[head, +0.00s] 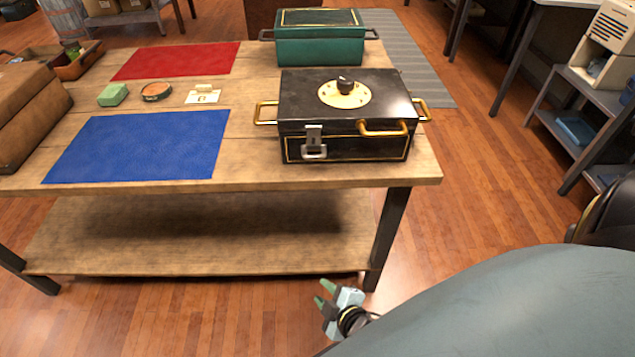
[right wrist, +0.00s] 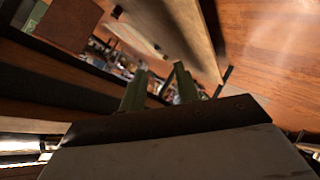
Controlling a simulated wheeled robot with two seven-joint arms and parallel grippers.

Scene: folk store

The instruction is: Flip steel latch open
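A black box (head: 345,115) with gold trim and brass handles stands at the right front of the wooden table, its lid shut. The steel latch (head: 314,142) is on the left part of its front face and hangs down over the lid seam. My right gripper (head: 322,294) is low in front of the table's right leg, well below the tabletop and apart from the box. Its two green-tipped fingers stand apart with nothing between them; they also show in the right wrist view (right wrist: 160,88). My left gripper is out of view.
The wooden table (head: 270,172) also bears a blue mat (head: 140,145), a red mat (head: 180,61), a green box (head: 320,45) behind the black one, and small items at left. Its front edge and lower shelf (head: 200,232) lie near my right gripper.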

